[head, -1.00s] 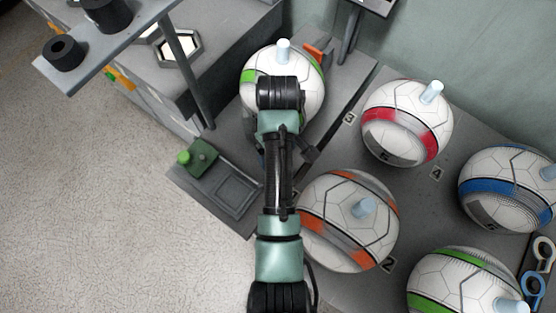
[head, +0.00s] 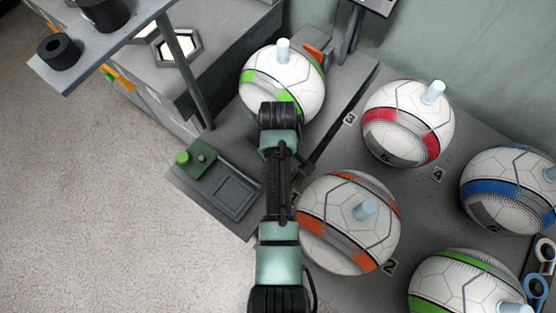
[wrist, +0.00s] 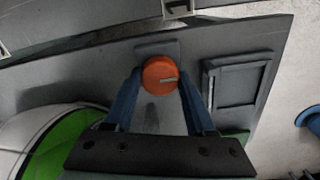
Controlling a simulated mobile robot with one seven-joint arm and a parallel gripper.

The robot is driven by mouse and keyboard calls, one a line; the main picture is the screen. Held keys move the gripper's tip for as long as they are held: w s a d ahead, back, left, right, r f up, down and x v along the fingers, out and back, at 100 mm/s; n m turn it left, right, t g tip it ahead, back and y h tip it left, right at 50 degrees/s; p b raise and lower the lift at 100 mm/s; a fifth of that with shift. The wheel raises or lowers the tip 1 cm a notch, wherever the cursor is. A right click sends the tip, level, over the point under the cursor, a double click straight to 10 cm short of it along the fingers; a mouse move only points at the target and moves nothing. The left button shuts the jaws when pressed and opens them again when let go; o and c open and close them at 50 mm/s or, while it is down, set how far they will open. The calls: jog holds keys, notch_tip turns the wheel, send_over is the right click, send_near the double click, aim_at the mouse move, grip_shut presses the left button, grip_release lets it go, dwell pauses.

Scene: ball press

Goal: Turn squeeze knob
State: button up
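The squeeze knob, a round orange knob (wrist: 160,75) with a pale pointer line, sits on a small grey plate in the wrist view. The line points roughly to the right. My gripper (wrist: 161,80) has its two blue fingers on either side of the knob. Narrow gaps seem to show between fingers and knob, so it looks open around it, not clamped. In the head view my arm hides the knob and the fingers.
A white and green ball (head: 298,75) stands just behind my wrist. A ball with orange bands (head: 350,222) is close on the right. A panel with a green button (head: 183,157) and a shallow recessed frame (head: 236,195) lies left of my arm. More balls stand to the right.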

grip_shut()
jog(key=shift+r+m, duration=0.1)
jog(key=shift+m, duration=0.2)
jog(key=shift+r+m+p, duration=0.1)
jog(key=shift+m+p, duration=1.05)
jog(key=shift+m, duration=0.05)
jog(key=m+p, duration=0.1)
jog(key=m, duration=0.2)
jog(key=shift+m+p, duration=0.4)
jog(key=m+p, duration=0.1)
jog(key=m, duration=0.2)
jog(key=shift+m+p, duration=0.55)
jog(key=shift+m, duration=1.45)
jog(key=shift+w+d, duration=0.1)
